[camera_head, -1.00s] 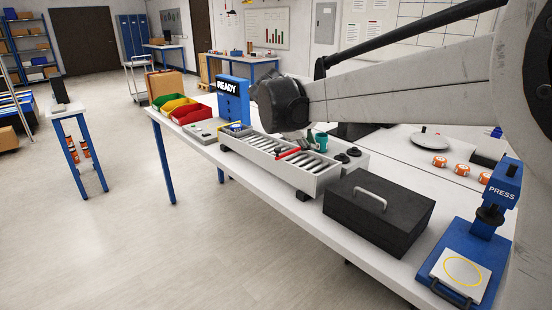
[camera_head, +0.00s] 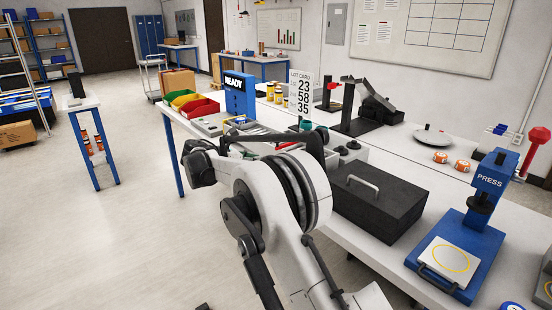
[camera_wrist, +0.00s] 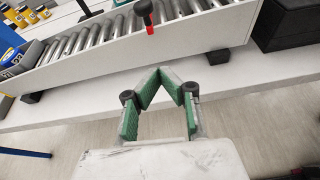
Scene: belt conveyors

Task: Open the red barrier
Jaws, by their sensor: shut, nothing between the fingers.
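The red barrier (camera_wrist: 150,22) shows at the top of the wrist view as a short red bar with a black knob (camera_wrist: 143,7) at the roller conveyor's near side. In the head view a bit of the red barrier (camera_head: 287,145) shows above my arm. The roller conveyor (camera_wrist: 115,70) runs diagonally in the wrist view, with a pale side wall. My gripper (camera_wrist: 164,72) has green-padded fingers with the tips together and nothing between them. It is in front of the conveyor's near wall, below and apart from the barrier. In the head view my arm hides much of the conveyor.
A black box with a handle (camera_head: 377,205) stands right of the conveyor, and a blue press (camera_head: 465,235) further right. Red, yellow and green bins (camera_head: 192,103) and a blue READY unit (camera_head: 239,95) stand at the far left. Open floor lies in front of the bench.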

